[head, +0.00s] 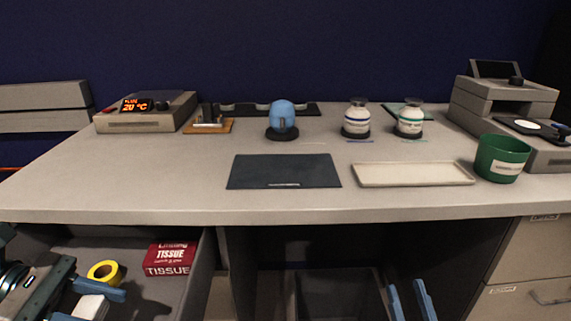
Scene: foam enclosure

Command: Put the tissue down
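A red box marked TISSUE (170,259) sits in the open grey drawer (207,270) at the lower left. It stands apart from both grippers. My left gripper (88,303) is at the lower left edge over the drawer, left of the red box. Its blue fingers are apart with a white block (91,307) between or below them; I cannot tell if they touch it. My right gripper (410,300) is low at the bottom centre-right, below the tabletop edge. Its two blue fingers are apart with nothing between them.
A yellow tape roll (104,272) lies in the drawer. The tabletop (210,205) holds a dark mat (284,172), a cream tray (414,174), a green cup (502,158), two labelled bottles and a blue round device (282,117). A grey bin (340,290) stands under the table.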

